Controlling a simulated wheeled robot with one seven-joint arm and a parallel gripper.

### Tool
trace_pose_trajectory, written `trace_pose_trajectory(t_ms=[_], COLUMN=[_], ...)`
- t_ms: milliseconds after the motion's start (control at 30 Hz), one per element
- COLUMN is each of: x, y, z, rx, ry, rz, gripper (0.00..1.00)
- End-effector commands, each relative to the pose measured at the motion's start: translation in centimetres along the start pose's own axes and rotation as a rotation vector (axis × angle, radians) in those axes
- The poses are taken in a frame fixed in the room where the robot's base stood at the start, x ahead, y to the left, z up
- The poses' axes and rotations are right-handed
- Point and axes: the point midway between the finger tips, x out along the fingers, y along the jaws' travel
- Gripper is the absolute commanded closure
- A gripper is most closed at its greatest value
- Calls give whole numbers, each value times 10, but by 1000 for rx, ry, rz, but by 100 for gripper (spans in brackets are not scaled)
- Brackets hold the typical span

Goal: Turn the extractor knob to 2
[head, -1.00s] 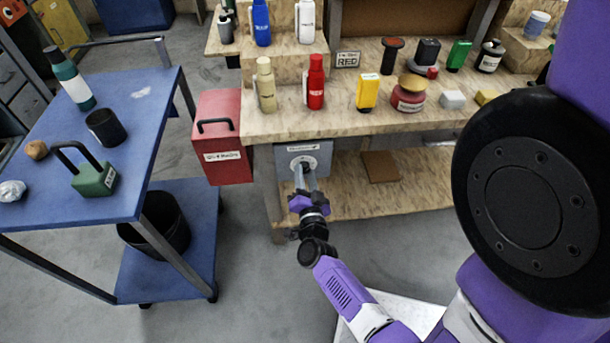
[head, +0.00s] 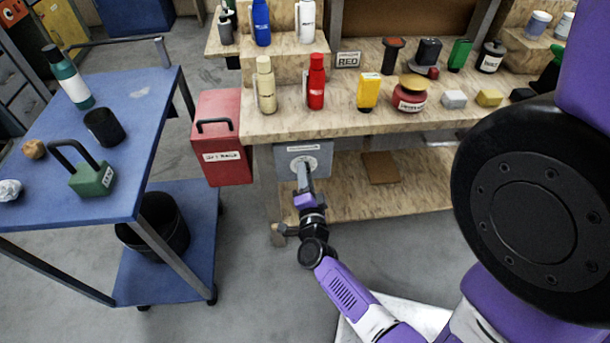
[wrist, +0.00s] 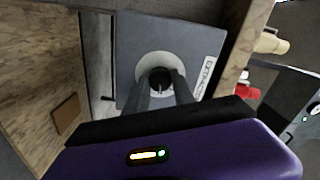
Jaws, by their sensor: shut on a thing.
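The extractor panel is a grey box (head: 322,152) under the front left of the wooden bench in the head view. It carries a pale round dial (head: 313,164), and a label strip runs along its top. In the wrist view the grey panel (wrist: 192,45) shows a pale dial ring (wrist: 146,64) around a dark knob (wrist: 160,80). My gripper (head: 304,176) reaches the dial from the front. In the wrist view its fingers (wrist: 160,92) are shut on the knob, one on each side. The dial's numbers are too small to read.
A red box (head: 222,135) stands just left of the panel. The bench top (head: 290,122) above holds bottles and small blocks. A blue cart (head: 150,110) stands at the left. A brown block (head: 381,167) lies on the lower shelf.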

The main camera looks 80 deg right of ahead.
Motion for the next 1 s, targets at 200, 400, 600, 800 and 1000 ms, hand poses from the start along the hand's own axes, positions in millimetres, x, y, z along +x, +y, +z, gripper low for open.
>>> trace_pose_trajectory(t_ms=[200, 400, 600, 800, 1000], x=[-1, -1, 0, -5, -34], y=[1, 1, 1, 1, 2], z=[0, 0, 0, 0, 1], rx=[0, -1, -1, -1, -2], ry=[1, 1, 1, 0, -2], rz=[2, 2, 1, 1, 3], gripper=[100, 50, 48, 48, 48])
